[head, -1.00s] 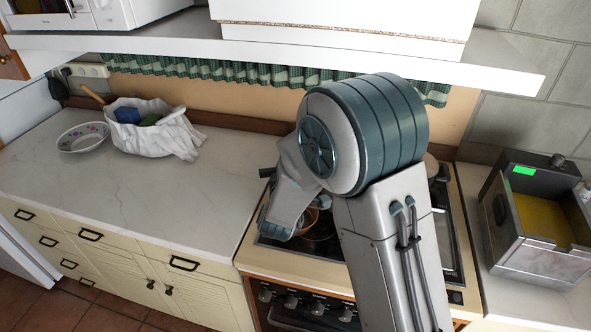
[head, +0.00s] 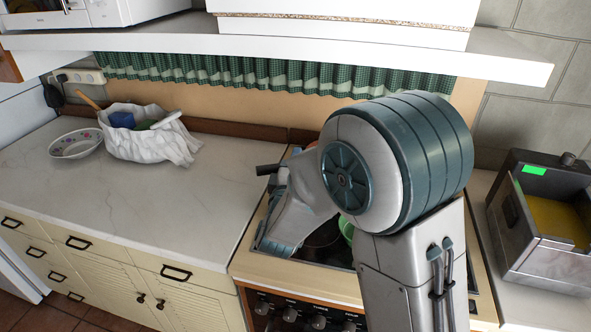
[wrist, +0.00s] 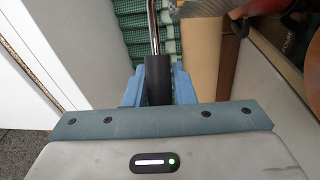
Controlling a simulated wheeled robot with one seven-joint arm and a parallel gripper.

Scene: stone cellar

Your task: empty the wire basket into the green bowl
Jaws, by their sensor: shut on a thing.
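My gripper (wrist: 158,72) is shut on a black handle (wrist: 158,84) with a chrome rod running up from it, in the wrist view. The handle may belong to the wire basket; I cannot make out the basket's mesh. In the head view, my arm's end reaches down over the stove and hides what it holds. A small green piece (head: 346,228) shows beside my arm over the stove, perhaps the green bowl; most of it is hidden. A reddish curved thing shows at the top of the wrist view.
A white bag (head: 150,147) with things in it and a patterned bowl (head: 78,143) stand on the left counter (head: 130,190). A fryer-like metal box (head: 548,262) with yellow inside stands at right. A shelf (head: 300,55) overhangs. A black handle (head: 267,169) juts out over the stove.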

